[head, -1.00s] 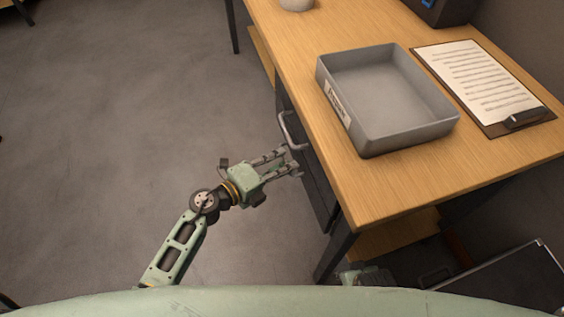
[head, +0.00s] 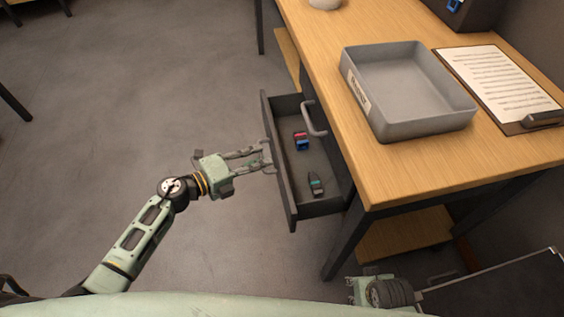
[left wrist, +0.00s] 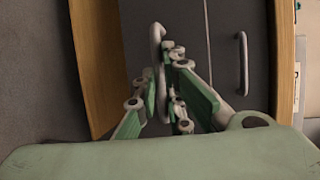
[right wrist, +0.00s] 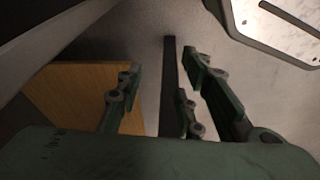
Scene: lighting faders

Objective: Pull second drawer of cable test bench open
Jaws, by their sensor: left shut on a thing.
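The cable test bench (head: 420,185) has a wooden top and a dark drawer unit below its left edge. A dark drawer (head: 325,208) stands pulled out from it, below another handle (head: 313,118) on a shut front. My left gripper (head: 268,156) is shut on the open drawer's handle. In the left wrist view, the left gripper (left wrist: 163,65) has its fingers on both sides of that upright bar handle (left wrist: 157,40); the other handle (left wrist: 243,65) is to the right. My right gripper (right wrist: 160,65) is open and empty in the right wrist view, near a dark bench leg (right wrist: 169,85).
Inside the drawer lie a red-and-blue item (head: 301,140) and a dark item with teal (head: 316,184). A grey tray (head: 415,125) and a clipboard (head: 500,85) are on the bench top. A lower wooden shelf (head: 405,235) is underneath.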

